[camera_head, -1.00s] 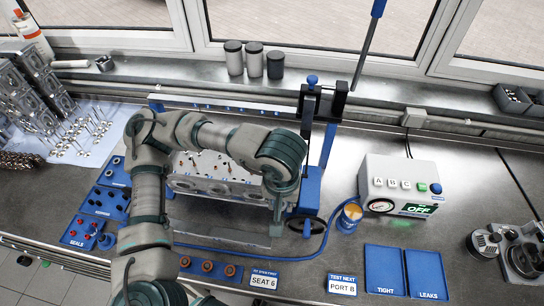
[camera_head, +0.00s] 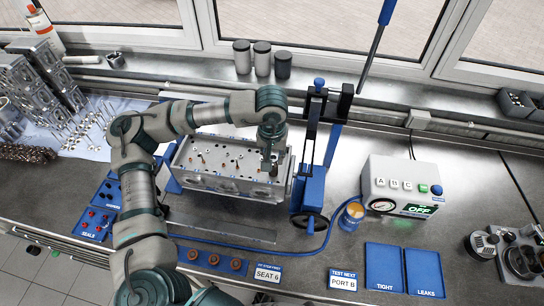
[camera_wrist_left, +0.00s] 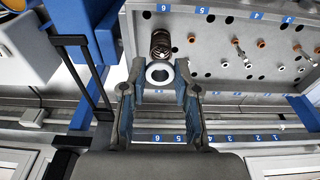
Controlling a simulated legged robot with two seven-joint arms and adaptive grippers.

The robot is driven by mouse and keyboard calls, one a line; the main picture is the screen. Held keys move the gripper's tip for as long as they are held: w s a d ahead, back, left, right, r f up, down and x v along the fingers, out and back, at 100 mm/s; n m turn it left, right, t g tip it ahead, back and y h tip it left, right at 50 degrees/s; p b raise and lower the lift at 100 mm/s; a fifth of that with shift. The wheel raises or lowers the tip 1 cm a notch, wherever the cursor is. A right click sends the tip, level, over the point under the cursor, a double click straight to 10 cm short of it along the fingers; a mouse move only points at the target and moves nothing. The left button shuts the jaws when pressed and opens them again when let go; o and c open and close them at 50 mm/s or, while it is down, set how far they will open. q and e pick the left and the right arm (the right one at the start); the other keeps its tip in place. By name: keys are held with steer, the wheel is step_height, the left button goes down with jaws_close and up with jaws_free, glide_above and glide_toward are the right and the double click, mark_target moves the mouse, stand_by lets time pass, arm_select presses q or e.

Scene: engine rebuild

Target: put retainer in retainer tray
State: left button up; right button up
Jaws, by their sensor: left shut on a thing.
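My left gripper (camera_head: 270,166) is over the right end of the grey cylinder head (camera_head: 228,188). In the left wrist view its two fingertips (camera_wrist_left: 159,84) are closed around a pale ring (camera_wrist_left: 159,73), which looks like the retainer. A dark coil spring (camera_wrist_left: 160,45) stands on the head just beyond the ring; whether they touch is unclear. Blue trays lie left of the head, partly behind my arm: one with a blurred label (camera_head: 107,194) and one marked SEALS (camera_head: 93,222). I cannot read which is the retainer tray. My right gripper is not in view.
A blue lever press (camera_head: 312,188) stands right of the head. A test box (camera_head: 402,185) and the TIGHT (camera_head: 384,267) and LEAKS (camera_head: 424,270) trays are further right. Loose valves (camera_head: 90,125) lie on a cloth at back left. Bench between head and trays is partly covered by my arm.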

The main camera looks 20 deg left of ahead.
mark_target(273, 157)
arm_select(q)
steer(key=shift+w+a, duration=0.25)
steer(key=shift+w, duration=0.15)
step_height(273, 157, down, 3)
steer(key=shift+d+f+p, duration=0.1)
steer(key=shift+p, duration=0.35)
steer(key=shift+c, duration=0.4)
steer(key=o, duration=1)
steer(key=shift+c, duration=0.2)
steer(key=shift+o, duration=0.2)
steer(key=shift+f, duration=0.1)
